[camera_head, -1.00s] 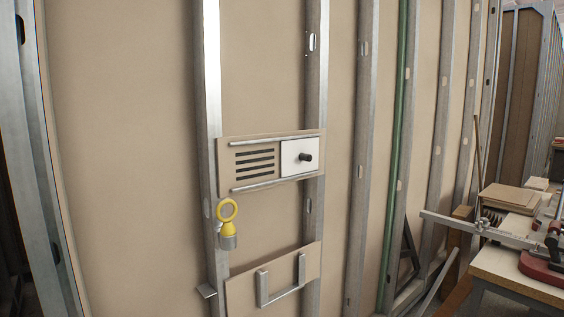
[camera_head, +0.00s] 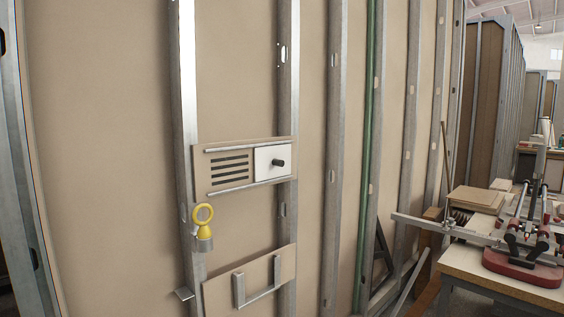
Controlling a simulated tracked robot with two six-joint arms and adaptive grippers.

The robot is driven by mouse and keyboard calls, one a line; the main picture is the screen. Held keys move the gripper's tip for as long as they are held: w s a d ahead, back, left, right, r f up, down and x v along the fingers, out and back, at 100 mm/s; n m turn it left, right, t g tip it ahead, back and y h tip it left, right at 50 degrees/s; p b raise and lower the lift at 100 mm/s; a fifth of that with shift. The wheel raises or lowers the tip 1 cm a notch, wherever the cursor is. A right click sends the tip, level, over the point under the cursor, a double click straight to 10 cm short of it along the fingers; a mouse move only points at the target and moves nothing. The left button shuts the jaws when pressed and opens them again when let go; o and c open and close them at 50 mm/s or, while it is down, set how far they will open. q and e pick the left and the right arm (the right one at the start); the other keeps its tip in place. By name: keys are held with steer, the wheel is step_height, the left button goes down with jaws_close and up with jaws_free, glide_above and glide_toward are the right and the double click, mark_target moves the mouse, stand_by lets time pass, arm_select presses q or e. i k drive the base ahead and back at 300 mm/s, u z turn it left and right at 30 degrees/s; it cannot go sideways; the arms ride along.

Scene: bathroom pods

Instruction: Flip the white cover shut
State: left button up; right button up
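The white cover (camera_head: 267,161) is a flat white square with a dark knob (camera_head: 278,163) standing out from it. It sits at the right part of a tan wall panel (camera_head: 200,166), between an upper metal rail (camera_head: 250,144) and a lower metal rail (camera_head: 240,188). Dark horizontal vent slots (camera_head: 230,169) lie uncovered to the left of the cover. Neither of my grippers is in view.
A yellow ring fitting (camera_head: 203,222) hangs on the stud below left. A workbench (camera_head: 460,260) with a red-based tool (camera_head: 522,268) stands at the right.

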mark_target(273, 161)
steer(key=z, duration=0.1)
steer(key=i, duration=0.6)
steer(key=u, duration=2.3)
steer(key=k, duration=1.3)
steer(key=z, duration=0.95)
steer(key=i, duration=1.4)
steer(key=z, duration=0.5)
